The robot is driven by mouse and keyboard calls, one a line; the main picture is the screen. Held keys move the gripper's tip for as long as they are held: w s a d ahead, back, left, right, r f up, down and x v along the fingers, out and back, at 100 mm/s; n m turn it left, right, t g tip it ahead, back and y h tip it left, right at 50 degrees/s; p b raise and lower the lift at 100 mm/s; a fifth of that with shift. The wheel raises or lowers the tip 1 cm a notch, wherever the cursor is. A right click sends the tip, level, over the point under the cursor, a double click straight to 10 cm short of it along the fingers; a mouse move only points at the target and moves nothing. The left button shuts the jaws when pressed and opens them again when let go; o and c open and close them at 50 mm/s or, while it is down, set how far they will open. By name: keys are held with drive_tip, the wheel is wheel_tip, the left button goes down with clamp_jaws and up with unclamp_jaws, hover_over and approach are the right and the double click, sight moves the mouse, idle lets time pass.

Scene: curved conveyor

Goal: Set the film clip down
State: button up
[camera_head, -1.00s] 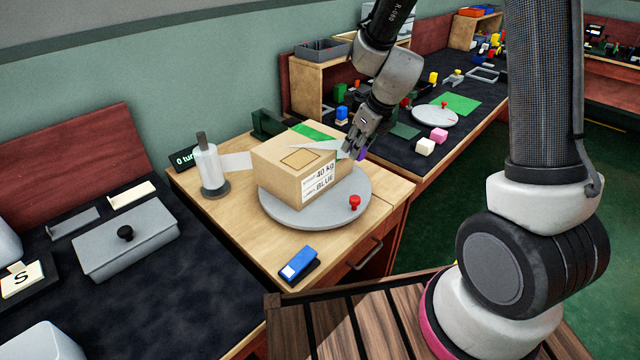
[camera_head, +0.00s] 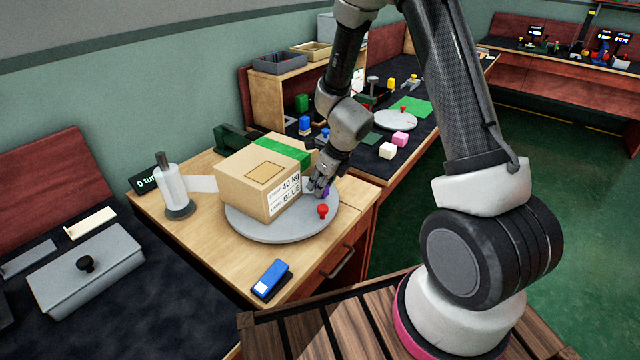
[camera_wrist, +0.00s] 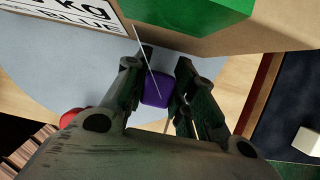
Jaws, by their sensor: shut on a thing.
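The film clip is a small purple block; in the wrist view the purple clip (camera_wrist: 156,90) sits between the two fingers of my gripper (camera_wrist: 158,97), which is shut on it. A thin pale line, perhaps film seen edge-on, runs across the clip. In the head view my gripper (camera_head: 317,188) points down at the right side of the cardboard box (camera_head: 238,192), low over the grey turntable (camera_head: 285,234). Only a bit of the purple clip (camera_head: 327,192) shows there. I cannot tell if the clip touches the turntable.
A red knob (camera_head: 323,211) stands on the turntable close to my gripper. A film roll (camera_head: 171,190) stands left of the box, with a pale film strip (camera_head: 202,184) reaching toward it. A blue stapler-like item (camera_head: 271,278) lies in front. Bare wood (camera_head: 225,250) surrounds the turntable.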

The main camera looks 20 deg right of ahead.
drive_tip(key=o, duration=0.9)
drive_tip(key=shift+f, duration=0.15)
drive_tip(key=s+d+r+n, duration=0.2)
drive_tip(key=s+r+n, duration=0.15)
drive_tip(key=r, duration=0.55)
drive_tip(key=s+d+r+n, duration=0.2)
drive_tip(key=s+r+n, duration=0.15)
drive_tip(key=r, duration=0.65)
drive_tip(key=s+d+r+n+h, duration=0.1)
drive_tip(key=s+d+r+n, duration=0.2)
drive_tip(key=s+n, duration=0.3)
drive_tip(key=s+d+r+n+h, duration=0.1)
drive_tip(key=s+d+r+n, duration=0.2)
drive_tip(key=s+r+n, duration=0.2)
drive_tip(key=s+d+r+n, duration=0.3)
drive_tip(key=s+r+n, duration=0.1)
drive_tip(key=s+n, duration=0.5)
drive_tip(key=shift+s+d+n+h, duration=0.25)
drive_tip(key=shift+d+n+h, duration=0.15)
drive_tip(key=shift+n, duration=0.5)
